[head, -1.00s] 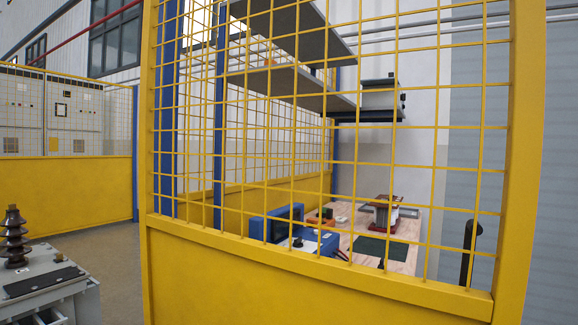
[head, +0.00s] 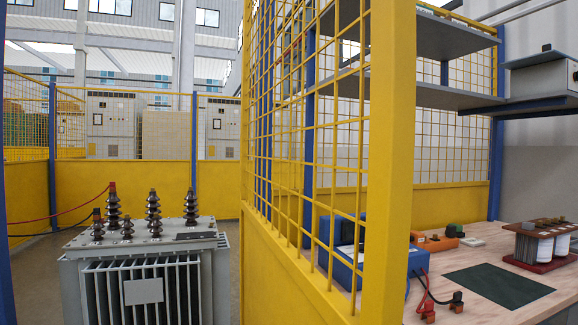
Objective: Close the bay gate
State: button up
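A yellow mesh panel (head: 282,130) with a solid yellow lower part (head: 275,260) runs away from me at a steep angle in the middle of the head view. Its thick yellow near upright (head: 390,150) stands close to me. It looks like the bay gate, but I cannot tell for sure where it is hinged. No latch or handle shows on it. My gripper is not in view, and I see nothing touching the panel.
A grey transformer (head: 145,270) with dark insulators stands left of the panel. Behind it are yellow fencing (head: 110,170) and grey cabinets (head: 112,125). On the right, a wooden bench (head: 480,250) holds a blue unit (head: 345,260), a dark mat (head: 498,285) and a core assembly (head: 540,245), below grey shelves (head: 440,55).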

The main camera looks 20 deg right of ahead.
aim_at(279, 287)
jog(key=l+u, duration=0.35)
jog(key=l, duration=1.8)
jog(key=i+l, duration=0.1)
jog(key=i, duration=0.2)
jog(key=k+j, duration=0.1)
jog(key=k, duration=0.35)
jog(key=k+j+u, duration=0.1)
jog(key=k, duration=0.35)
